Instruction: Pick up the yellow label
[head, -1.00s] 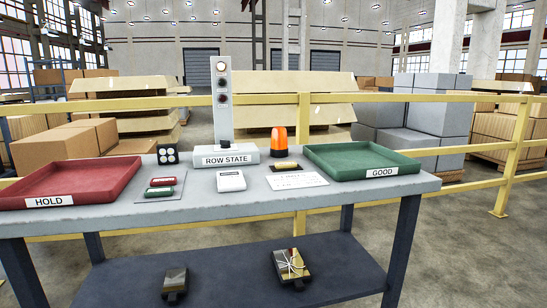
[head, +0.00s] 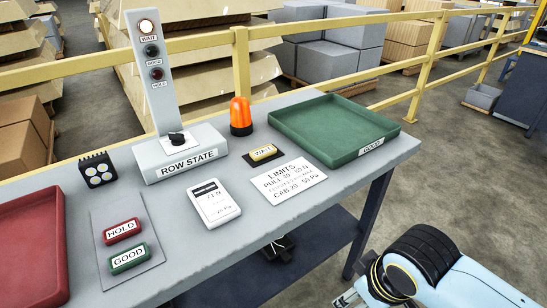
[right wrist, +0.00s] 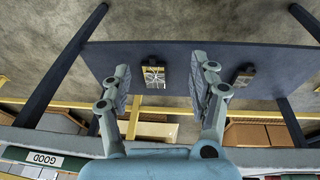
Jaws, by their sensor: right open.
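The yellow label (head: 264,153), with dark lettering, lies on a small black pad on the grey tabletop in the head view. It sits between the row state box and the white limits card. My right gripper shows only partly at the bottom edge of the head view (head: 347,298), low beside the table's front right. In the right wrist view my right gripper (right wrist: 162,68) is open and empty, with the lower shelf (right wrist: 185,55) beyond its fingers. The yellow label cannot be made out there. My left gripper is not in view.
On the table stand the row state box (head: 180,157) with its lamp post, an orange beacon (head: 241,117), a green tray (head: 320,125), a red tray (head: 62,255) and a white handheld device (head: 215,204). A yellow railing (head: 208,42) runs behind.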

